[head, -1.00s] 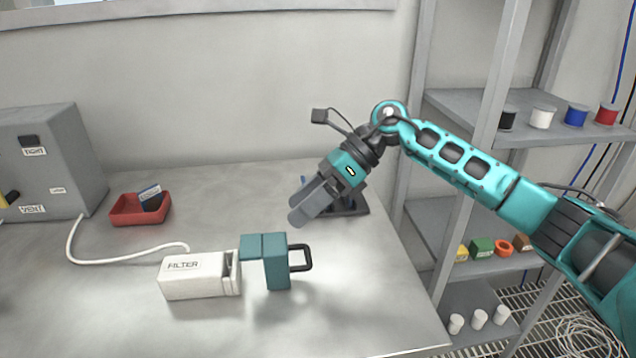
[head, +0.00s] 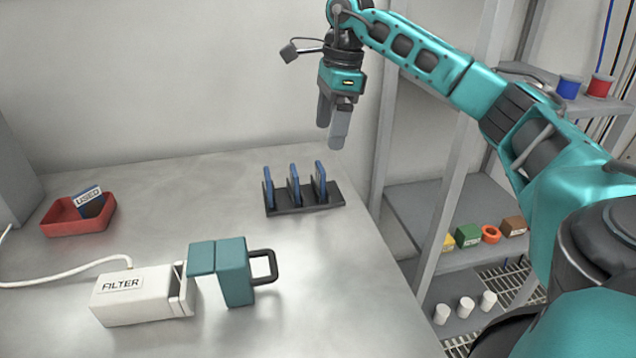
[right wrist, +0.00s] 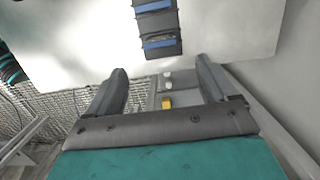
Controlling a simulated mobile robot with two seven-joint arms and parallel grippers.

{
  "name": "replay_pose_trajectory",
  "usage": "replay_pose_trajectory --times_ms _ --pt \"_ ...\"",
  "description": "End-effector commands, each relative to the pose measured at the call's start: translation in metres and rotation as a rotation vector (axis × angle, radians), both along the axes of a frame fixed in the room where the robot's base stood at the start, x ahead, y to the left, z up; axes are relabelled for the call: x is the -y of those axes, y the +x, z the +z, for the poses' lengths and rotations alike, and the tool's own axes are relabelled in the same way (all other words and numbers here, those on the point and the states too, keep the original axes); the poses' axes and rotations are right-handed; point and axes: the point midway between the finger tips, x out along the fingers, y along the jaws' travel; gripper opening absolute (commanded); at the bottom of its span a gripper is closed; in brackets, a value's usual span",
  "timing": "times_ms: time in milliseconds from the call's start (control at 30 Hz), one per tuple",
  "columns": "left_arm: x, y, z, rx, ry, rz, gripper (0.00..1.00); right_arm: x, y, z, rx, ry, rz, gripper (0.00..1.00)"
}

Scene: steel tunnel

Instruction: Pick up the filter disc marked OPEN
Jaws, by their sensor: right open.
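Three blue filter discs stand upright in a dark rack (head: 308,209) on the bench: a left disc (head: 268,188), a middle disc (head: 294,186) and a right disc (head: 320,182). No OPEN marking can be read on any of them. My left gripper is not in view.
A red tray (head: 55,228) holds a disc marked USED (head: 90,202). A white FILTER housing (head: 125,305) with a hose sits at front left, beside a teal piece with a black handle (head: 235,275). Shelving (head: 440,205) stands right of the bench.

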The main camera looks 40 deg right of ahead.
Motion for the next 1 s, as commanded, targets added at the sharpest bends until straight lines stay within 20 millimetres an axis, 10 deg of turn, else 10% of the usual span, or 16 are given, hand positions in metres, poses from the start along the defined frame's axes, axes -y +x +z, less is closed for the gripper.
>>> replay_pose_trajectory --times_ms 600,1000 --pt "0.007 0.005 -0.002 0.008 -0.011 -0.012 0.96 -0.013 0.006 -0.072 0.000 0.001 0.000 0.85" --pt "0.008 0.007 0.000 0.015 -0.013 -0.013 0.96 -0.014 0.007 -0.075 0.002 0.001 0.000 0.76"
